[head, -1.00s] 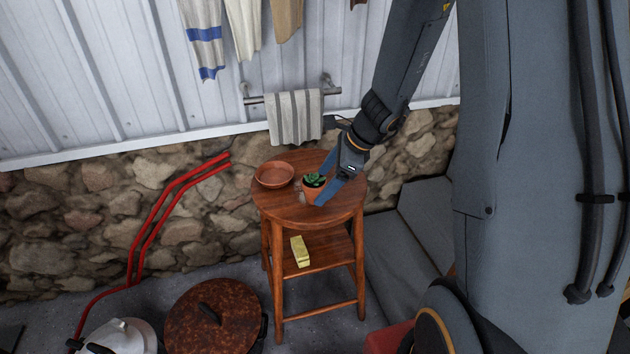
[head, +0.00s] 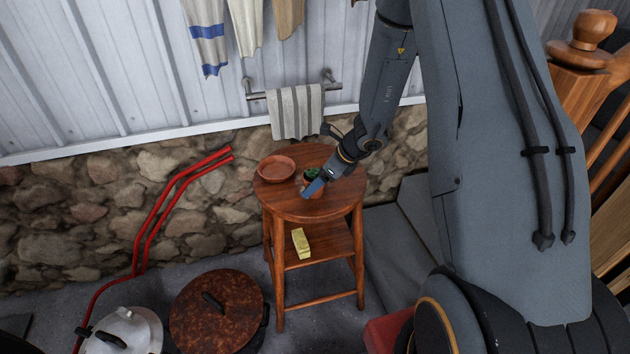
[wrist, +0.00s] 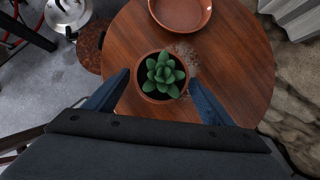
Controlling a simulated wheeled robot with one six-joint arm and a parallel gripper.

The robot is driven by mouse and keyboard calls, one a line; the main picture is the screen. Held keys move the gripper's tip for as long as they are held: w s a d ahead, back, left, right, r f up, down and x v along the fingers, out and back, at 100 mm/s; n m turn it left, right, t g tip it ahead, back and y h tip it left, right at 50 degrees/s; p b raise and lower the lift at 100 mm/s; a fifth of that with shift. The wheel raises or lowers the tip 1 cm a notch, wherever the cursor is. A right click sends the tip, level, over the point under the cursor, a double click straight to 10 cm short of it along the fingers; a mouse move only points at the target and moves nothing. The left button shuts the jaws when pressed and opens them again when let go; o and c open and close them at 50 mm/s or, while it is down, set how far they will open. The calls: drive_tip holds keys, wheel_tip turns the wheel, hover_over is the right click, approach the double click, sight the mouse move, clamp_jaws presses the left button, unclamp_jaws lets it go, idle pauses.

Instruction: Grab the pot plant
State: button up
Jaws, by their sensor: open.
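The pot plant, a green succulent in a small terracotta pot (wrist: 160,77), stands upright on the round wooden stool (wrist: 232,60). In the head view the pot plant (head: 312,175) is partly hidden by my gripper (head: 311,188). In the wrist view my gripper (wrist: 160,95) is open, with one blue finger on the left and one on the right of the pot. The fingertips are at the near half of the pot. I cannot tell whether either finger touches it.
A shallow terracotta dish (head: 276,169) sits on the stool top, left of the plant. A yellow block (head: 301,243) lies on the lower shelf. A rusty lidded pot (head: 218,310) and white kettle (head: 124,332) stand at lower left. A towel (head: 296,111) hangs behind.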

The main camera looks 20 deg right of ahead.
drive_tip(key=shift+a+f, duration=0.1)
drive_tip(key=shift+f, duration=0.15)
drive_tip(key=shift+c, duration=0.4)
drive_tip(key=shift+w, duration=0.1)
drive_tip(key=c, duration=1.2)
drive_tip(key=shift+r, duration=0.1)
